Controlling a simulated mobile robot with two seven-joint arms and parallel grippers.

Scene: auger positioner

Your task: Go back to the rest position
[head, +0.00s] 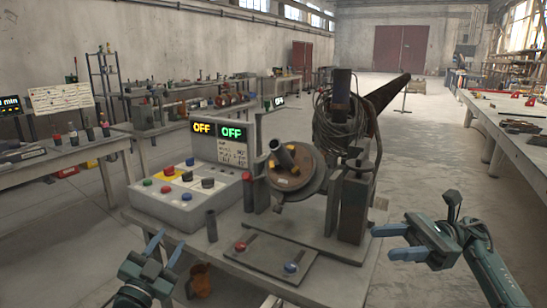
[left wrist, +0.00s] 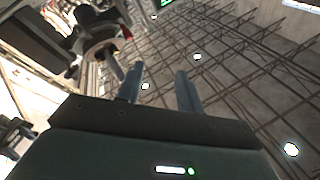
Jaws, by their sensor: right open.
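My left gripper (head: 168,243) is at the lower left of the head view, in front of the control box. Its two blue fingers point up and stand apart with nothing between them. The same gripper's fingers (left wrist: 158,75) show spread and empty in the left wrist view. My right gripper (head: 382,243) is at the lower right of the head view, to the right of the machine table. Its two blue fingers point left and stand apart, with nothing between them. Neither gripper appears to touch anything.
The grey control box (head: 178,212) has buttons and two displays reading OFF. Beside it, the auger positioner (head: 345,190) carries a round plate (head: 297,175) and coiled cable. A lever panel (head: 270,257) lies in front. Benches line both sides; the floor behind is open.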

